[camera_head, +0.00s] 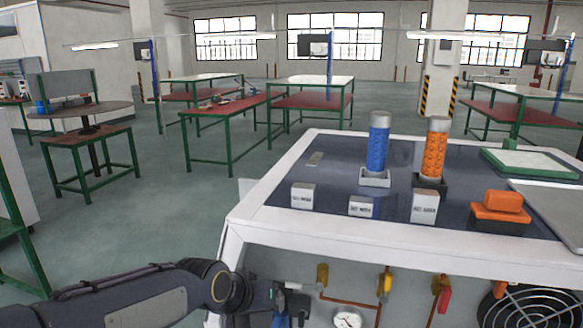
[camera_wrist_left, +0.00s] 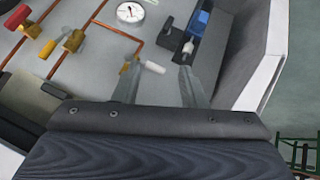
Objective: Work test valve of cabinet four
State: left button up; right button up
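The cabinet (camera_head: 262,214) has a white edge and a front panel with copper pipes and valves. No cabinet number is readable. A small white handle (camera_wrist_left: 155,67) on a yellow fitting (camera_wrist_left: 125,69) shows in the left wrist view. My left gripper (camera_wrist_left: 161,70) is open, its two fingers apart, with the white handle lying between or just beyond the tips; I cannot tell whether they touch it. In the head view my left gripper (camera_head: 284,298) is at the left of the front panel, partly hidden. My right gripper is not in view.
A fan grille (camera_head: 528,309) is at lower right. A blue cylinder (camera_head: 377,145) and an orange cylinder (camera_head: 434,152) stand on top. Open floor lies left.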

pick_arm(q)
jog(key=s+a+n, duration=0.1)
jog(key=s+a, duration=1.1)
jog(key=s+a+f+n+y, duration=0.1)
jog(key=s+a+f, duration=0.1)
jog(key=s, duration=0.5)
jog(key=s+a+f, duration=0.2)
jog(key=s, duration=0.5)
notch_tip(320, 180, up, 6)
jog(key=w+p, duration=0.1)
jog(key=p, duration=0.5)
jog(key=shift+d+r+g, duration=0.25)
jog(key=shift+g, duration=0.15)
